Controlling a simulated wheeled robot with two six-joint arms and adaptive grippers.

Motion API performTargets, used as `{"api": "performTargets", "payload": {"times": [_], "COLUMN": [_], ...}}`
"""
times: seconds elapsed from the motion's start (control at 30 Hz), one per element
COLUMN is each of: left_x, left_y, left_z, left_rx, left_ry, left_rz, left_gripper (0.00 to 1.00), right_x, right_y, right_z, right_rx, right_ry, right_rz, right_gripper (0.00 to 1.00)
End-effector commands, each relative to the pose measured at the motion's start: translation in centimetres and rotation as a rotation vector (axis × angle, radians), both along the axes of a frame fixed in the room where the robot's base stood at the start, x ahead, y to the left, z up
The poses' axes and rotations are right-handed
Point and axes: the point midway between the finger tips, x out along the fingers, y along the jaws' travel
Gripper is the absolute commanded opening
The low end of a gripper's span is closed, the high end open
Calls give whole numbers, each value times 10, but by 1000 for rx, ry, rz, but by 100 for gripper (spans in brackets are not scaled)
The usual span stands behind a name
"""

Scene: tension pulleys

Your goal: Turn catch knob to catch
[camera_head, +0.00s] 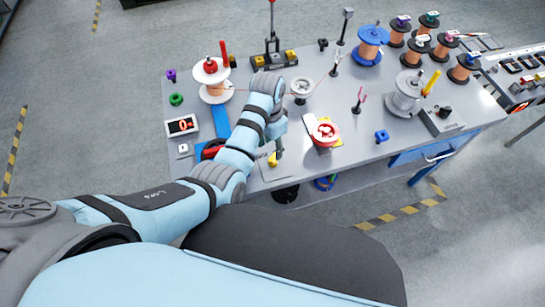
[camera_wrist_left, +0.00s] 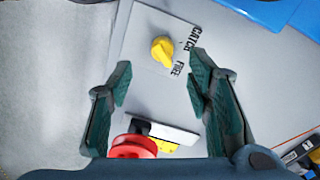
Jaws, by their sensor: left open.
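The yellow catch knob (camera_wrist_left: 162,50) sits on a light grey plate (camera_wrist_left: 138,38) in the left wrist view. The words CATCH and FREE are printed beside it, and one end of the knob seems to lie toward FREE. The knob also shows in the head view (camera_head: 272,160), at the front edge of the bench. My left gripper (camera_wrist_left: 160,66) is open, with one finger on each side of the knob and gaps to both. In the head view the left gripper (camera_head: 279,149) is small and partly hidden by my wrist. My right gripper is not in view.
A red round part (camera_wrist_left: 133,147) lies close below the knob in the wrist view. Several more spools fill the back right.

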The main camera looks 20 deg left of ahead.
Motion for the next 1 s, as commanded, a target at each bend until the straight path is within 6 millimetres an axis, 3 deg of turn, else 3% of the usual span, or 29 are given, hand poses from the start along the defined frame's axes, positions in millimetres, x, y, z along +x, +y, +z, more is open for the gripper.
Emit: {"api": "performTargets", "payload": {"times": [0.03,0.1,0.23,0.4,0.6,0.9,1.0], "left_x": [-1,-1,-2,-2,-2,-2,-2], "left_y": [0,-1,-1,-1,-1,-1,-1], "left_z": [-19,-39,-65,-76,-75,-74,-74], "left_rx": [1,0,1,0,0,0,0], "left_ry": [3,2,1,0,-1,-1,-1], "left_rz": [-1,0,3,5,5,5,6], "left_gripper": [46,46,46,46,46,0,0], "right_x": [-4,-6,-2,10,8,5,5], "right_y": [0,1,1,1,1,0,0], "right_z": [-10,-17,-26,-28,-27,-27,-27], "right_rx": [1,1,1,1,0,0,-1], "right_ry": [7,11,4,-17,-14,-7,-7], "right_rz": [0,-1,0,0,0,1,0], "right_gripper": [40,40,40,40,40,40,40]}}
